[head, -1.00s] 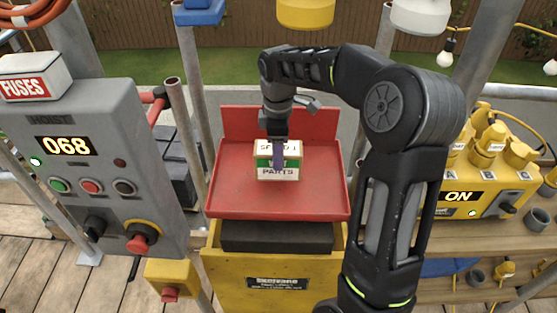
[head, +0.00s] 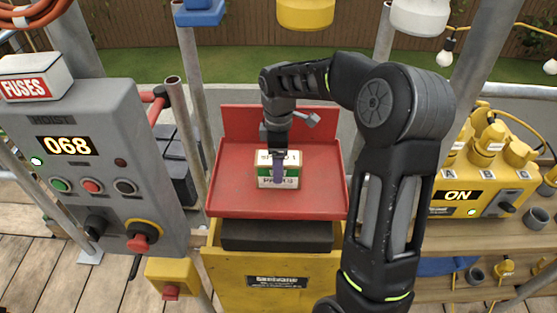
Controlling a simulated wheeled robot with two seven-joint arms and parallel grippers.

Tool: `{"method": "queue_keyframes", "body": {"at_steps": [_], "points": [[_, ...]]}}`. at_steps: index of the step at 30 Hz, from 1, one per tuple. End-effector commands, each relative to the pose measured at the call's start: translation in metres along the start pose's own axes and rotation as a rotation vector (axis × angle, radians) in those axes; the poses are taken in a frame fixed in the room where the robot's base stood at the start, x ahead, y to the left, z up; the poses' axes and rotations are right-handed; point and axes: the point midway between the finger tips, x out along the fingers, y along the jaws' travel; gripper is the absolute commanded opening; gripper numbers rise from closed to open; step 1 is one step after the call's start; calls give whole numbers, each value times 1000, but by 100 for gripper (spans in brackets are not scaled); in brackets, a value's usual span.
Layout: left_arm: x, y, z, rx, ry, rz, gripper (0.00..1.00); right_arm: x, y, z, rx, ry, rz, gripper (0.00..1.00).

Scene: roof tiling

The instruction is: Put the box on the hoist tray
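The box (head: 291,171), white with a green band and dark lettering, is over the middle of the red hoist tray (head: 232,188). It looks upright; I cannot tell whether its underside touches the tray floor. My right gripper (head: 279,166) comes down on the box from above. One purple finger lies against the box's near face; the other finger is hidden behind the box. The gripper looks shut on the box. My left gripper is not in view.
The tray has a raised red back wall and sits above a yellow hoist base (head: 225,268). A grey hoist control panel (head: 105,150) reading 068 stands at left, with a FUSES box (head: 35,78) on top. A yellow unit (head: 480,190) marked ON is at right.

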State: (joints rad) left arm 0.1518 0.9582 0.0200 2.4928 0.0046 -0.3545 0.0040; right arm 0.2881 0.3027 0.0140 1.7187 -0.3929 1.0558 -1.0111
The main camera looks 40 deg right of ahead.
Motion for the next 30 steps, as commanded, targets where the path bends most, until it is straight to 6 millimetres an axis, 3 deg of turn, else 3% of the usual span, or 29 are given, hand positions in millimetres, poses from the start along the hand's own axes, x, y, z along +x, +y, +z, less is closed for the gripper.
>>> {"method": "queue_keyframes", "body": {"at_steps": [7,13,24,30], "points": [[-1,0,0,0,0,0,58,-1,0,0,0,0,0,78],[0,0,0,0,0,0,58,-15,1,0,0,1,4,78],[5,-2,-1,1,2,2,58,-87,1,-1,0,3,5,78],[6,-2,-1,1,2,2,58,-117,1,0,0,1,3,78]]}}
